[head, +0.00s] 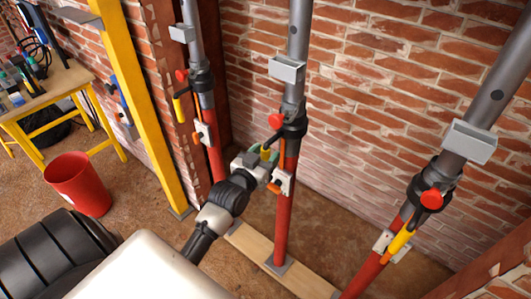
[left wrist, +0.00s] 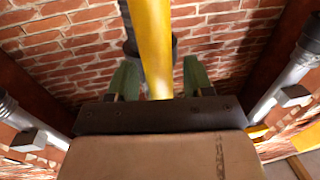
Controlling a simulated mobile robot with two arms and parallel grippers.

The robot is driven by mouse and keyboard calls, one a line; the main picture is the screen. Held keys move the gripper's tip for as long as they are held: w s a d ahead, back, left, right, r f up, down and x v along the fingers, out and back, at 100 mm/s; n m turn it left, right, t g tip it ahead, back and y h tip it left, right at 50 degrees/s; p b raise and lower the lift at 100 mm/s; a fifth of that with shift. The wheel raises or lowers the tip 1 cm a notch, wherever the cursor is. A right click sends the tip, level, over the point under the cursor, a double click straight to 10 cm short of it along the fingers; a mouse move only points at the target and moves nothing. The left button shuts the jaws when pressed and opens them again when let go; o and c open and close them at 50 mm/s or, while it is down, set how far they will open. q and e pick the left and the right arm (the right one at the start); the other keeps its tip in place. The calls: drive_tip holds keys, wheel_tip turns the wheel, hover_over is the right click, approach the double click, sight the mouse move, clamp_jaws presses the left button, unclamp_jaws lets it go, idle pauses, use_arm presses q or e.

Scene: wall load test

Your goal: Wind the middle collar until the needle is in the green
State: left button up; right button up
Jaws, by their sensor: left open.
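The middle post has a grey upper tube, a red lower tube and a dark collar (head: 292,124) with a red knob (head: 276,120). A yellow handle (head: 268,153) hangs from this collar. My left gripper (head: 262,158) is at the handle, just left of the post. In the left wrist view the yellow handle (left wrist: 152,45) runs between the two green fingers (left wrist: 160,78), which stand open with gaps at its sides. A grey box (head: 287,69) sits above the collar and a small white plate (head: 284,182) below it. I cannot make out a needle or green zone. My right gripper is not in view.
Similar posts stand left (head: 202,85) and right (head: 437,180), each with a yellow handle. A brick wall (head: 350,70) is close behind. A yellow upright (head: 135,90), a red bucket (head: 78,184) and a workbench (head: 45,90) are at left. A wooden board (head: 255,250) lies under the posts.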

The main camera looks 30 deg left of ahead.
use_arm(q)
drive_tip(key=shift+w, duration=0.1)
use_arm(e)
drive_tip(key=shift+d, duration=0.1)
use_arm(q)
clamp_jaws()
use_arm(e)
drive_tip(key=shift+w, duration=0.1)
use_arm(q)
drive_tip(key=shift+d, duration=0.1)
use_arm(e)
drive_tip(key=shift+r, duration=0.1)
